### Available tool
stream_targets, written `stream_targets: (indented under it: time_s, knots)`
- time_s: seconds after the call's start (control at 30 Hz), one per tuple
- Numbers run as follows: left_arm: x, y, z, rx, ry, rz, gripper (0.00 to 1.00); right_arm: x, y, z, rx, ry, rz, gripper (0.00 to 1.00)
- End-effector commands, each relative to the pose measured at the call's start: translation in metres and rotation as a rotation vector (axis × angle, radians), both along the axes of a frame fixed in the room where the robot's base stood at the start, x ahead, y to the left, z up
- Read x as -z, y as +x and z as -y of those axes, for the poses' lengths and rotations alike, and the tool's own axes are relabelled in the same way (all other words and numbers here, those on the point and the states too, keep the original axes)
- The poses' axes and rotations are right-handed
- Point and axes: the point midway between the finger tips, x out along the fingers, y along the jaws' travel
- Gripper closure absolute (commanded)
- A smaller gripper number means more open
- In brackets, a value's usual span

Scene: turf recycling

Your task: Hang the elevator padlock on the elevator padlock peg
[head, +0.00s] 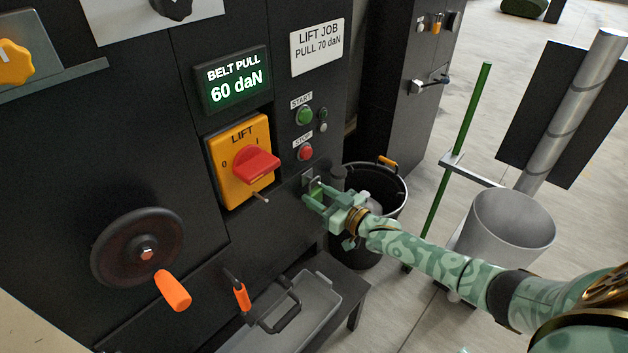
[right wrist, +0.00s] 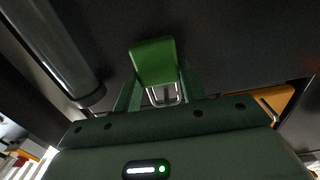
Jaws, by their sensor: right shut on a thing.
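My right gripper (head: 318,198) reaches in from the right and is shut on the green padlock (head: 315,193), close to the dark cabinet front. In the right wrist view the padlock's green body (right wrist: 153,61) sits between the fingers, with its metal shackle (right wrist: 164,96) beside it. A small metal plate (head: 308,180) is on the cabinet just behind the padlock; I cannot tell whether the shackle is around a peg there. Another short pin (head: 261,198) sticks out below the yellow LIFT switch (head: 228,170). My left gripper is not in view.
Green START (head: 305,116) and red STOP (head: 306,153) buttons sit above the gripper. A black bin (head: 386,184) stands behind it. A grey tray (head: 320,300) lies below. A handwheel (head: 137,248) with orange handle projects at left. A grey cylinder (head: 510,225) stands at right.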

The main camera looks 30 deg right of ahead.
Motion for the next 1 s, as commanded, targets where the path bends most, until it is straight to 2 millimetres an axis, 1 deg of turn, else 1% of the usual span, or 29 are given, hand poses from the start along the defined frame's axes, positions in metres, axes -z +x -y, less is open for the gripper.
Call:
stream_targets:
  time_s: [0.03, 0.07, 0.1, 0.13, 0.43, 0.57, 0.67, 0.9, 1.0]
  knots:
    - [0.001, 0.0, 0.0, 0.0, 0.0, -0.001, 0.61, 0.001, 0.0, 0.0, 0.0, 0.0, 0.001, 0.84]
    - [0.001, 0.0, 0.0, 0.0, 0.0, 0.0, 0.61, 0.001, 0.0, 0.0, 0.0, 0.0, 0.001, 0.5]
    - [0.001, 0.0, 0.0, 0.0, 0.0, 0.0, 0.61, 0.0, 0.0, 0.0, 0.0, 0.0, 0.001, 0.39]
    - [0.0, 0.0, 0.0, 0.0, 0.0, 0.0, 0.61, 0.0, 0.0, 0.0, 0.0, 0.0, 0.001, 0.33]
    - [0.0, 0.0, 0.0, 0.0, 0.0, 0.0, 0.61, 0.001, -0.002, 0.0, 0.0, 0.0, -0.001, 0.33]
    - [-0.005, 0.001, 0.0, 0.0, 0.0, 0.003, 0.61, 0.0, -0.015, 0.005, 0.0, -0.001, -0.003, 0.33]
    - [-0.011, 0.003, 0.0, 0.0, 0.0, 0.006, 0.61, -0.001, -0.035, 0.012, 0.0, -0.001, -0.003, 0.33]
    - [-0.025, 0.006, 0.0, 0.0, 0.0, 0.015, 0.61, -0.001, -0.098, 0.035, 0.0, -0.001, -0.004, 0.33]
    - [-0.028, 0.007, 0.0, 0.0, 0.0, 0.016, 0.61, 0.0, -0.12, 0.043, 0.0, 0.0, -0.003, 0.33]
